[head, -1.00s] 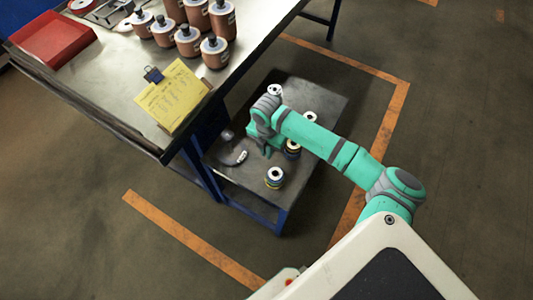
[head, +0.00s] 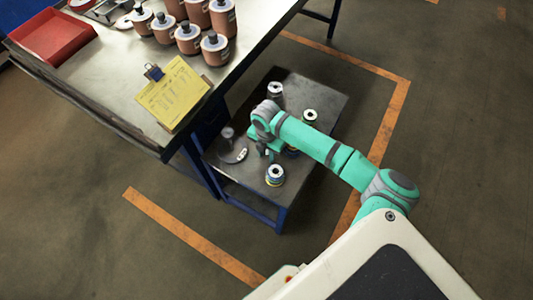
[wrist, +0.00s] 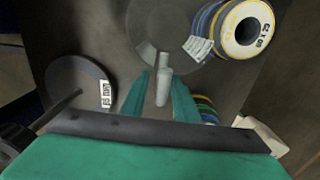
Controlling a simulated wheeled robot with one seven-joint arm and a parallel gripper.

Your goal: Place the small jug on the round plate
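I cannot make out a clear jug in either view. A dark round plate-like disc (head: 236,156) with a white label lies on the low table; it shows at left in the wrist view (wrist: 68,72), with a rod and dark knob rising from it. Another dark grey disc (wrist: 150,15) lies ahead of my fingers. My gripper (wrist: 160,84) has its two green fingers apart, with a light grey cylinder (wrist: 163,88) between them; small gaps seem to show on both sides. In the head view my gripper (head: 266,155) is low over the table, right of the labelled disc.
Colourful ringed stacks with white tops stand on the low table (head: 325,95): one in front (head: 275,175), one at right (head: 310,117), one at the back (head: 275,90). A higher bench at left holds copper-coloured jars (head: 188,40), a red tray (head: 52,38) and a yellow clipboard (head: 173,95).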

